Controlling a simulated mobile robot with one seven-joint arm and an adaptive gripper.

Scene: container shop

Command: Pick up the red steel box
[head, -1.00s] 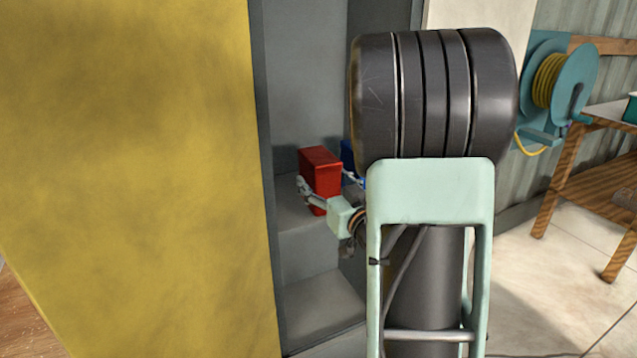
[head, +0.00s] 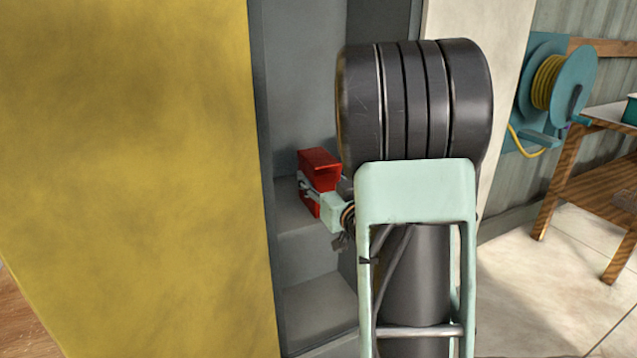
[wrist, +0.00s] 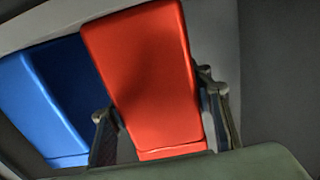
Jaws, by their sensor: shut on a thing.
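The red steel box (head: 320,172) is on a grey shelf inside the open cabinet in the head view. In the wrist view the red box (wrist: 145,75) stands between the two fingers of my gripper (wrist: 160,130), one on each side. My gripper (head: 312,194) is shut on the red box. In the head view the gripper and box are partly hidden by my own arm. I cannot tell whether the box is clear of the shelf.
A blue box (wrist: 45,100) is just left of the red box in the wrist view. The yellow cabinet door (head: 130,170) fills the left of the head view. Grey cabinet walls (head: 305,80) are close around the gripper. A hose reel (head: 562,85) and a wooden bench (head: 575,165) are at right.

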